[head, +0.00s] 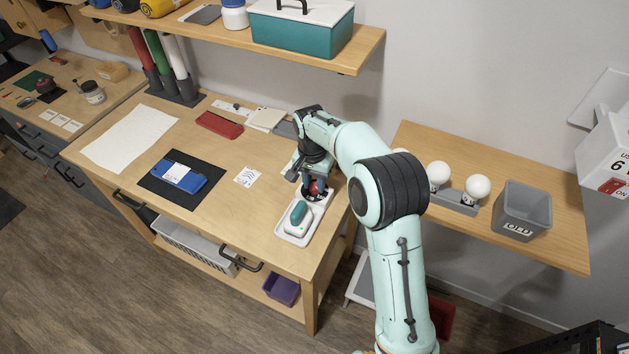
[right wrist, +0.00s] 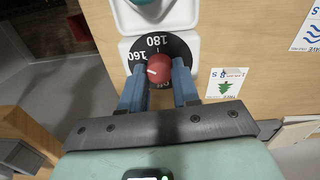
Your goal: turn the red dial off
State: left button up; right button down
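The red dial (right wrist: 159,69) is a round knob with a white mark, on a black disc with white numbers (right wrist: 178,48); 160 and 180 are readable. The mark points to the left in the right wrist view. The disc is on a white tray-like base (head: 292,238) at the workbench's right end. A teal-and-white device (head: 298,217) rests on that base beside the dial. My right gripper (right wrist: 160,82) has one finger on each side of the red knob, seemingly touching it. In the head view the dial (head: 316,188) is partly hidden by my gripper. My left gripper is not in view.
A small card with a green tree (right wrist: 226,84) lies beside the base. A blue case on a dark mat (head: 150,187) and a white sheet (head: 130,139) lie farther left. A side shelf (head: 545,250) at right holds white bulbs (head: 438,174) and a grey bin (head: 522,211).

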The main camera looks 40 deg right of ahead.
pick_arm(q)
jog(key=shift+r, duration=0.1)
pick_arm(e)
jog(key=shift+n, duration=0.4)
jog(key=n+p, duration=0.1)
jog(key=n, duration=0.3)
jog(key=shift+n, duration=0.4)
jog(key=n, duration=0.6)
jog(key=shift+p, duration=0.3)
jog(key=n, duration=0.6)
jog(key=shift+n+t+p, duration=0.3)
jog(key=shift+n, duration=0.1)
pick_arm(q)
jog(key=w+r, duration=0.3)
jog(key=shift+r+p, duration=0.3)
jog(key=shift+p, duration=0.05)
pick_arm(e)
jog(key=n, duration=0.5)
jog(key=shift+s, duration=0.1)
jog(key=shift+n, duration=0.4)
jog(key=c, duration=0.8)
grip_release()
jog(key=shift+r, duration=0.1)
